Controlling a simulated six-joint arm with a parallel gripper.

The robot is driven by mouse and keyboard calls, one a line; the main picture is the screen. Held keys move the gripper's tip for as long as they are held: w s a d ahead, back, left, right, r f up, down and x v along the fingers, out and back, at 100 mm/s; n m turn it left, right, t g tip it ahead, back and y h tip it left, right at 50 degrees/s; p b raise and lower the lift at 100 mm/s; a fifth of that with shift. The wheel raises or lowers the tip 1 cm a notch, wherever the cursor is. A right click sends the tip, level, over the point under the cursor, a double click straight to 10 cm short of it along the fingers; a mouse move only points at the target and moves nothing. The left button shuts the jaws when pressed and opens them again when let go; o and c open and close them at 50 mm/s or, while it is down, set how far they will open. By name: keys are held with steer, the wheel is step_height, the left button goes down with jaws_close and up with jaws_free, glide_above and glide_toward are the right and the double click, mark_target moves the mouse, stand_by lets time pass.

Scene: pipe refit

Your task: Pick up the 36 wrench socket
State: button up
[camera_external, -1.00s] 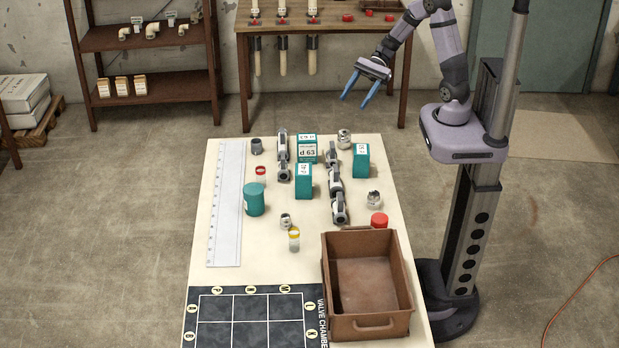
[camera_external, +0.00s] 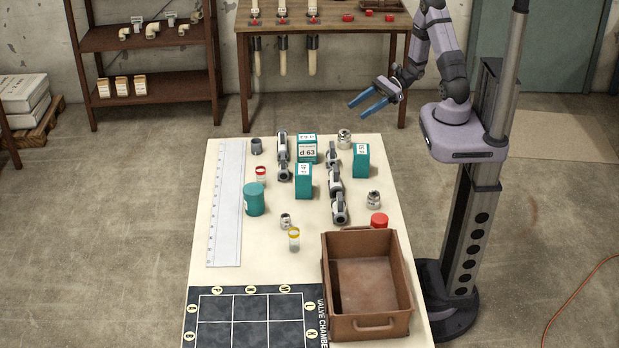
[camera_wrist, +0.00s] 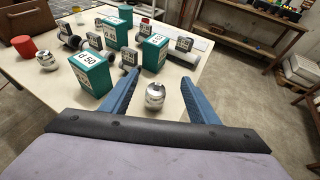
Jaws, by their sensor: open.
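Several small metal sockets stand on the long table, and I cannot read a 36 on any of them. One silver socket (camera_external: 344,139) is at the far edge; in the wrist view it (camera_wrist: 155,95) appears between the two fingers. Another silver socket (camera_external: 374,199) is near the right edge and also shows at the left in the wrist view (camera_wrist: 47,60). A smaller one (camera_external: 285,220) is near the middle, and a dark grey round piece (camera_external: 257,146) is at the far left. My gripper (camera_external: 356,111) is open and empty, above and beyond the table's far edge.
Teal boxes (camera_external: 361,161) and grey valve pieces (camera_external: 335,185) stand close to the sockets. A brown open bin (camera_external: 328,290), a red cap (camera_external: 379,220) and a teal canister (camera_external: 254,199) are also on the table. A white ruler (camera_external: 228,200) lies along the left.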

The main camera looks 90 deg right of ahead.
glide_toward(345, 132)
steer(key=x, duration=0.2)
steer(key=shift+w+f, duration=0.2)
steer(key=shift+w, duration=0.15)
steer(key=shift+p+x, duration=0.65)
steer(key=shift+x, duration=0.9)
steer(key=shift+p+x, duration=0.6)
steer(key=shift+x, duration=1.45)
steer(key=c, duration=1.2)
steer(key=shift+r+b, duration=0.35)
steer(key=shift+r, duration=4.65)
